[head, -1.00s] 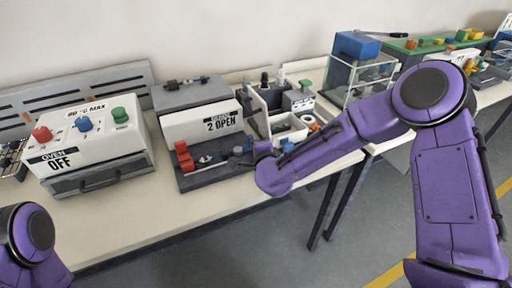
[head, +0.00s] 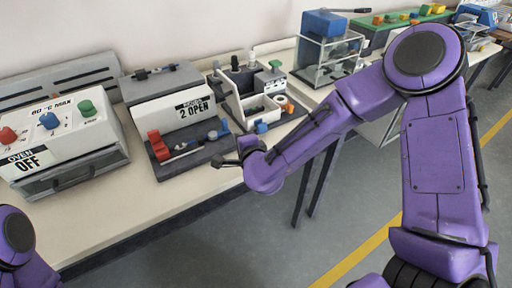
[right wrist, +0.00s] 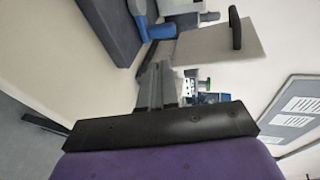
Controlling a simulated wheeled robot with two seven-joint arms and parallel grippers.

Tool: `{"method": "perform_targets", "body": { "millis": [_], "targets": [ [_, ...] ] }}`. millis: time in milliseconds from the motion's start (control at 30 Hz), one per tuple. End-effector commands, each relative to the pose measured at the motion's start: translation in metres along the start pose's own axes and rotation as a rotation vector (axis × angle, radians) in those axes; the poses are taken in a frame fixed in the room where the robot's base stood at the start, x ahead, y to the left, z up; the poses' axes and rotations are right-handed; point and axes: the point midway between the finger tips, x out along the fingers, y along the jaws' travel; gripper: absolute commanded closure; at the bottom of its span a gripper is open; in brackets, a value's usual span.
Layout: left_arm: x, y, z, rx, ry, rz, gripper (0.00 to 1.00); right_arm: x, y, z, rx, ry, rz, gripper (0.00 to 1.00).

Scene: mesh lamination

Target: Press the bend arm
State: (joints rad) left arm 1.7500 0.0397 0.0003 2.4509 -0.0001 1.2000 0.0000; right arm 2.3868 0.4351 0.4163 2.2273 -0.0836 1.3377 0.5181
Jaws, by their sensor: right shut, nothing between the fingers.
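A grey and white machine (head: 188,107) labelled "2 OPEN" stands on the bench in the head view. Its dark grey base (head: 171,171) carries a red block (head: 158,147), a thin rod and a blue-tipped part (head: 221,129). I cannot tell for sure which part is the bend arm. My right gripper (head: 222,162) is shut and empty, by the front right edge of the base; I cannot tell whether it touches. In the right wrist view its fingers (right wrist: 158,84) point away, below a blue part (right wrist: 157,29). My left gripper is out of view.
A white oven (head: 67,149) marked "OFF" stands left of the machine. A tray of small parts (head: 257,113) and a clear-sided box (head: 327,60) stand to the right. The bench front (head: 135,208) is bare.

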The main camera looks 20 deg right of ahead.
Motion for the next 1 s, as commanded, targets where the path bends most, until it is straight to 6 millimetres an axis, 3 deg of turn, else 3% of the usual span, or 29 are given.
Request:
{"method": "perform_targets", "body": {
  "millis": [200,333,900,1000],
  "targets": [
    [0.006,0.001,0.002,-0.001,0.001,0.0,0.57,-0.049,0.002,-0.016,0.004,0.011,0.0,1.0],
    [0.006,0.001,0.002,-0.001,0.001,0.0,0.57,-0.065,0.001,-0.02,0.005,0.014,0.001,1.0],
    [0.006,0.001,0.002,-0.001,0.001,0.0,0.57,-0.07,0.001,-0.019,0.002,0.01,0.003,1.0],
    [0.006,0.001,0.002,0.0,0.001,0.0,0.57,-0.069,0.018,-0.021,-0.036,0.014,0.04,1.0]
  ]
}}
